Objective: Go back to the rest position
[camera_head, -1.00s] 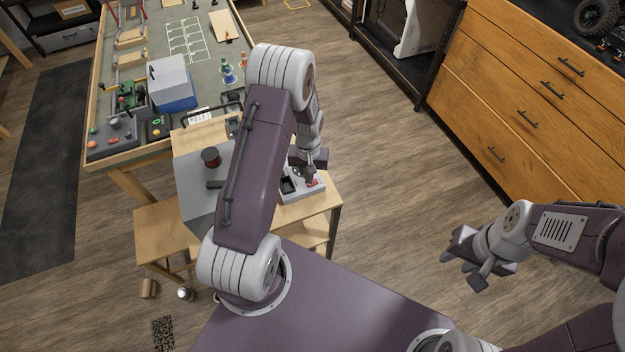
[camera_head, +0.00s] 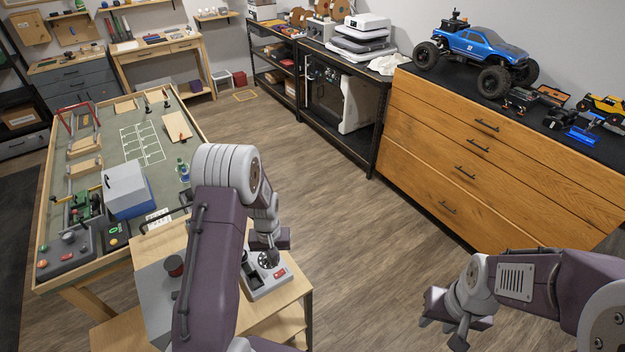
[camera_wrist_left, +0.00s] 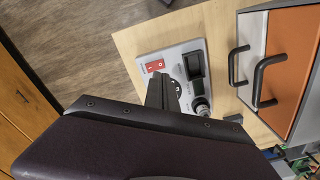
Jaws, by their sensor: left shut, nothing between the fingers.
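My left gripper (camera_head: 270,257) is shut and empty over a small grey control panel (camera_head: 267,289) with a red switch on the wooden side table. In the left wrist view the closed fingers (camera_wrist_left: 163,92) show in front of that panel (camera_wrist_left: 196,44), beside its red switch and dark slot; I cannot tell whether they touch it. My right gripper (camera_head: 444,322) hangs over the floor at the lower right, its fingers apart and nothing seen between them.
A grey box with an orange face (camera_wrist_left: 293,70) and dark handles stands beside the panel. The workbench (camera_head: 107,150) is at left. A wooden drawer cabinet (camera_head: 440,130) at right carries a blue truck (camera_head: 485,48). Floor between is clear.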

